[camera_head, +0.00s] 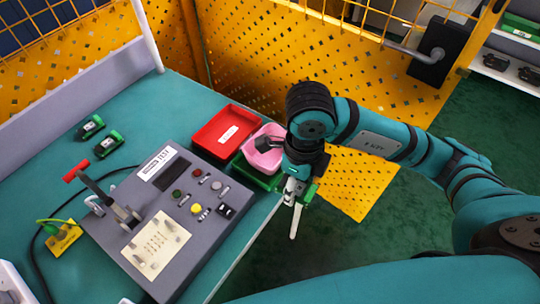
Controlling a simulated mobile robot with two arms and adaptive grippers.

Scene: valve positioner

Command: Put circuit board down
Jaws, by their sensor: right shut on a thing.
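My right gripper (295,192) hangs at the right edge of the teal table, just right of the green tray. It is shut on a small green piece (309,193), which looks like the circuit board and is mostly hidden by the gripper. One pale finger points down past the table edge. The green tray (248,177) holds a pink bin (264,158) and is partly covered by my arm. The red tray (226,131) beside it looks empty apart from a white label. My left gripper is not in view.
A grey test station (160,225) with buttons and a red-handled clamp (76,171) fills the table's middle. Two green-and-black parts (108,144) lie at the back left. A yellow connector (63,238) sits at left. Yellow perforated fencing (260,60) stands behind.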

